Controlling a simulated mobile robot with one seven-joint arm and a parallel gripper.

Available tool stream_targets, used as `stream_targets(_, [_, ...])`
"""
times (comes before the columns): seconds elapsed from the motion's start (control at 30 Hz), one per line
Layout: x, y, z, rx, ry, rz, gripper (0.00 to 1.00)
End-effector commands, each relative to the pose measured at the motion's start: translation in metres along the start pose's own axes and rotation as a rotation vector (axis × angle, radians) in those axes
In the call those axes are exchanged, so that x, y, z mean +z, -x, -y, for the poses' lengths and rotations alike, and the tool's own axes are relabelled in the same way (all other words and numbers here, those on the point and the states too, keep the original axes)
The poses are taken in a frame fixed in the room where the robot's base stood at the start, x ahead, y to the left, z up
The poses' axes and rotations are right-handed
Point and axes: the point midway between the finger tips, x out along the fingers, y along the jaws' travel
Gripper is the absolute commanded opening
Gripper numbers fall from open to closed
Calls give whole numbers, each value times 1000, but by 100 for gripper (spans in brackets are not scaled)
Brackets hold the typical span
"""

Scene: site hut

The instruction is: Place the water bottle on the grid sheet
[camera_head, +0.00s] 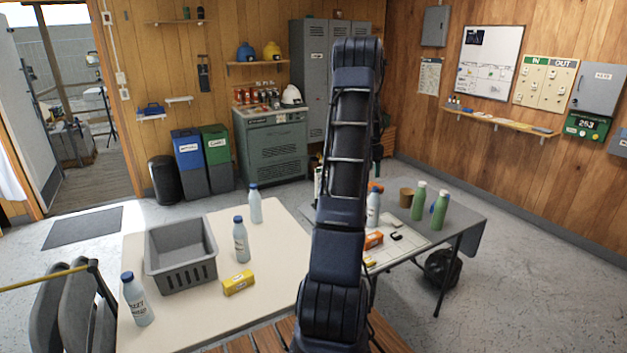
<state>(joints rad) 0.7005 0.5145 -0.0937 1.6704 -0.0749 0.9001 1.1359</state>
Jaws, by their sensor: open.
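A clear water bottle (373,212) with a pale label stands upright on the grey table, by the far left part of the pale grid sheet (408,246). My arm hides part of the sheet, and I cannot tell whether the bottle's base is fully on it. My gripper (376,187) hangs down behind my arm, with orange tips at the bottle's top; it is open, mostly hidden, and contact is unclear. Other blue-capped water bottles stand on the cream table: one at the back (255,205), one in the middle (241,241), one at front left (138,302).
An orange box (374,240) and a dark small item (396,236) lie on the sheet. Green bottles (418,201) (439,211) and a brown cup (406,197) stand behind it. A grey crate (181,263) and yellow box (238,283) are on the cream table (192,330).

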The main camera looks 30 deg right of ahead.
Motion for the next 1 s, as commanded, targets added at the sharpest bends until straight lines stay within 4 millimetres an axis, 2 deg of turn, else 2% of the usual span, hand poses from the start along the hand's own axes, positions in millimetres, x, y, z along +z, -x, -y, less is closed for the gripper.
stream_targets(0.17, [49, 50, -9, -41, 135, -1, 69])
stream_targets(0.3, [96, 93, -25, -78, 273, -1, 69])
stream_targets(0.47, [149, 136, -50, -119, 433, -4, 69])
stream_targets(0.7, [220, 188, -101, -181, 671, -15, 69])
stream_targets(1.0, [295, 233, -180, -259, 973, -42, 69])
